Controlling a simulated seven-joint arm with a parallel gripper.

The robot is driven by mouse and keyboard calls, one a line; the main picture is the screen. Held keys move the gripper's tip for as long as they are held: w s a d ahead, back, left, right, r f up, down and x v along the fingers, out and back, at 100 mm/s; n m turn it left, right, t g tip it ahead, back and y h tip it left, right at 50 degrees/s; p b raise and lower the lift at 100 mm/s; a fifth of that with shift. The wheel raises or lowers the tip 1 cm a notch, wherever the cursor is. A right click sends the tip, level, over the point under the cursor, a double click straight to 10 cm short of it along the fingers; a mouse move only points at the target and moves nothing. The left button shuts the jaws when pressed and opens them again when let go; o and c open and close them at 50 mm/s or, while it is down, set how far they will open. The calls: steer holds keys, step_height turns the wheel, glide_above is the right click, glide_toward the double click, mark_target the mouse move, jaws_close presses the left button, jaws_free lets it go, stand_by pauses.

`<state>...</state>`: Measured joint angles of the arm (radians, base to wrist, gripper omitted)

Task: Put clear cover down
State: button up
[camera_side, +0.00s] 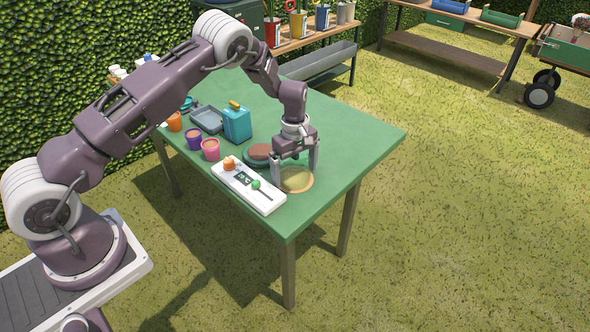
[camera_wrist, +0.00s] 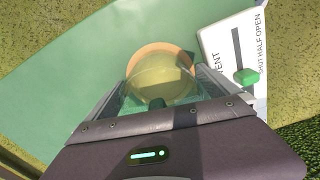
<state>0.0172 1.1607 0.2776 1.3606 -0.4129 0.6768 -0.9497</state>
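My gripper (camera_side: 295,165) is over the near right part of the green table, pointing down, with its two fingers spread wide apart. Below and between them is a round orange-rimmed plate (camera_side: 296,189) with an olive-yellow middle. In the wrist view a clear, yellowish round cover (camera_wrist: 162,80) shows over the orange plate (camera_wrist: 160,48), a little off its centre. A dark knob-like shape shows near the cover's lower edge. I cannot tell whether the cover touches the plate.
A white slider panel (camera_side: 248,186) with an orange knob and a green knob lies close to the left. A brown round piece (camera_side: 257,152) on a dark green base is behind. Several pots and a blue can (camera_side: 237,125) stand farther back. The table's right end is clear.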

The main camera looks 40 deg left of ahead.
step_height(320, 180, up, 13)
steer(key=shift+f, duration=0.2)
steer(key=s+d+r+m+t+h, duration=0.1)
steer(key=s+d+r+m, duration=0.15)
steer(key=s+r, duration=0.5)
steer(key=s+d+r+m+t, duration=0.1)
steer(key=s+d+r+m, duration=0.2)
steer(key=r, duration=0.8)
steer(key=s+r+m+t, duration=0.1)
steer(key=s+m, duration=0.4)
steer(key=s, duration=0.7)
steer(key=s+d+r+m+t+y, duration=0.1)
steer(key=s+m, duration=0.4)
steer(key=s, duration=0.7)
steer(key=shift+s+r+t, duration=0.4)
steer(key=shift+t, duration=0.4)
